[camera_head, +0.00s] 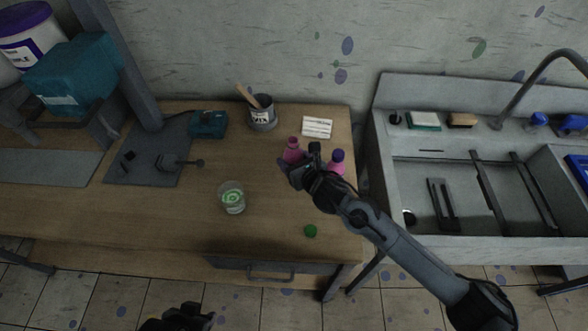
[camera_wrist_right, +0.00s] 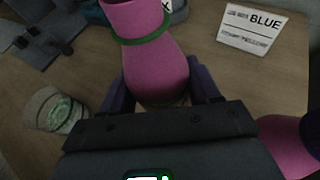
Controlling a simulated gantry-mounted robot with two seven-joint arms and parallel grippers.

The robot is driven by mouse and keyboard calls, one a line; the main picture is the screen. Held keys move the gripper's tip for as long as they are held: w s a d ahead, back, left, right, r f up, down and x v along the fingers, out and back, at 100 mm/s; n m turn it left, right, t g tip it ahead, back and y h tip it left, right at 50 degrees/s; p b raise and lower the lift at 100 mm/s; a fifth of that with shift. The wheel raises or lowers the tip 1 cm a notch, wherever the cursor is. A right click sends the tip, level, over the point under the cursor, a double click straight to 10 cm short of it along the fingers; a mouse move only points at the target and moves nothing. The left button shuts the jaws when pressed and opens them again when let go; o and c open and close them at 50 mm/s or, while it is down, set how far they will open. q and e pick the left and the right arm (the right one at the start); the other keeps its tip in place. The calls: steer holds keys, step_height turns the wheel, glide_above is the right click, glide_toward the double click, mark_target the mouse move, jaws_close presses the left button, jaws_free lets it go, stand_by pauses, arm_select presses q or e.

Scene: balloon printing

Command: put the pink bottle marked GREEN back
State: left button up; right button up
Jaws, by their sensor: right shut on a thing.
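My right gripper (camera_head: 296,163) is shut on a pink bottle (camera_head: 292,149), with a finger on each side of its body in the right wrist view (camera_wrist_right: 155,70). A green ring circles its neck there; its top is cut off, and no GREEN lettering is readable. A second pink bottle (camera_head: 336,168) with a purple cap stands just right of the gripper, partly hidden by it. A small round green thing, perhaps a cap (camera_head: 310,231), lies near the table's front. A dark shape at the bottom edge, probably my left gripper (camera_head: 180,318), is too unclear to read.
A glass with green liquid (camera_head: 232,198) stands left of the held bottle. A card reading BLUE (camera_wrist_right: 250,28), a mixing cup with a stick (camera_head: 262,113) and a teal box (camera_head: 208,124) are behind. The sink (camera_head: 400,250) is to the right.

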steer(key=shift+f, duration=2.1)
steer(key=shift+b, duration=0.3)
steer(key=shift+f, duration=0.15)
steer(key=o, duration=1.2)
